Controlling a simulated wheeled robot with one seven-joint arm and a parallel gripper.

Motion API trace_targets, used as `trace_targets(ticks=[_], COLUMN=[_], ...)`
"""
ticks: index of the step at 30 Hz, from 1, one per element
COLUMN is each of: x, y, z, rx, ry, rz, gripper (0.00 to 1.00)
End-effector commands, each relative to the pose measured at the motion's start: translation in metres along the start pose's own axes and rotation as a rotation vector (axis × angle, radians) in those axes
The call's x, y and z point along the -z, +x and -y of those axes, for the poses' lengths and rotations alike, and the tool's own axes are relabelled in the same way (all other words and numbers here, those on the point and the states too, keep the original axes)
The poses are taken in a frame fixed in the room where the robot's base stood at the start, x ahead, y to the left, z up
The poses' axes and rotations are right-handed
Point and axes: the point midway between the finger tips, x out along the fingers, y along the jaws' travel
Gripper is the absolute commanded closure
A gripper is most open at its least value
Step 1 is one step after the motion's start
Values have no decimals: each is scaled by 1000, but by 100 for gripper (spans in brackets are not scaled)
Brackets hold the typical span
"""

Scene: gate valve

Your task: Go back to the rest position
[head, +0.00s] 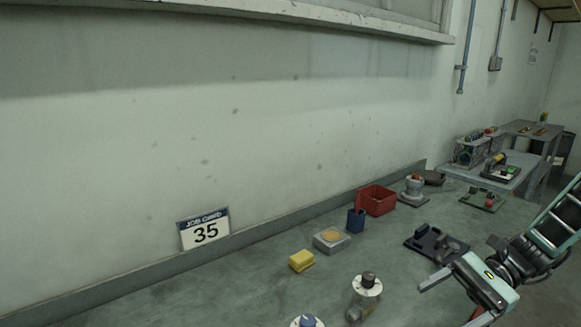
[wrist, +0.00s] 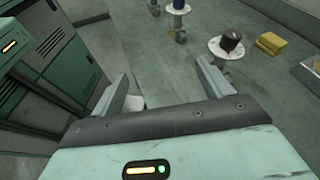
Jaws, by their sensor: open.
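My gripper (wrist: 163,92) shows in the wrist view with its two fingers spread wide and nothing between them. In the head view my gripper (head: 452,300) is at the lower right, over the front edge of the bench, and part of it is cut off by the frame. A valve with a dark knob on a pale round flange (head: 363,294) stands on the bench to its left, apart from it. The same valve (wrist: 227,46) shows in the wrist view beyond the right finger. A second valve with a blue top (head: 307,321) is partly cut off at the bottom edge.
On the green bench (head: 200,295) are a yellow sponge (head: 301,260), a grey box with a tan round top (head: 331,239), a blue cup (head: 355,220), a red bin (head: 377,200) and a dark fixture (head: 436,244). A job card (head: 204,230) leans at the wall. Green cabinets (wrist: 50,50) stand left in the wrist view.

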Motion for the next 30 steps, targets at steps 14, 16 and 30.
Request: trace_targets(ticks=[14,16,30], x=[-107,-120,-163], y=[126,136,163], z=[-61,-72,-105], rx=[-847,-947,-1204], ry=[-857,-1022,-1632], rz=[-441,-488,-598], gripper=[22,22,22])
